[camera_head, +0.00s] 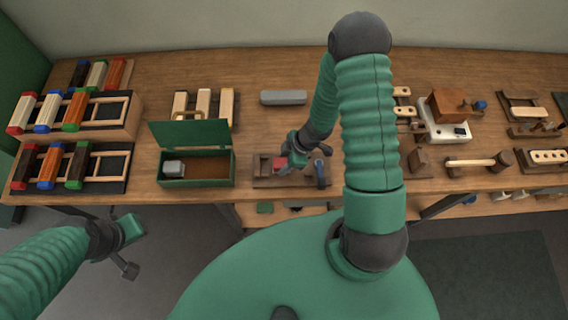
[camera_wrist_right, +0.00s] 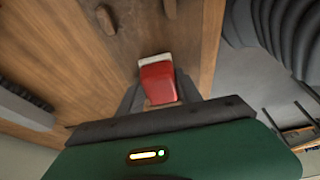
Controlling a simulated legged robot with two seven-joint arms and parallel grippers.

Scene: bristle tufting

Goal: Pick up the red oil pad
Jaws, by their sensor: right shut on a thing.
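The red oil pad (camera_wrist_right: 157,82) shows between the fingers of my right gripper (camera_wrist_right: 158,95) in the right wrist view, with a pale edge at its far end. My right gripper is shut on it. In the head view the red pad (camera_head: 281,163) is at the left of the gripper, just over a brown wooden tray (camera_head: 262,180) near the table's front edge. I cannot tell whether the pad touches the tray.
A green open box (camera_head: 197,183) with a grey block inside stands left of the tray. A grey bar (camera_head: 283,97) lies behind. Racks with coloured blocks (camera_head: 75,110) fill the far left. A wooden mallet (camera_head: 480,162) and several fixtures lie at the right.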

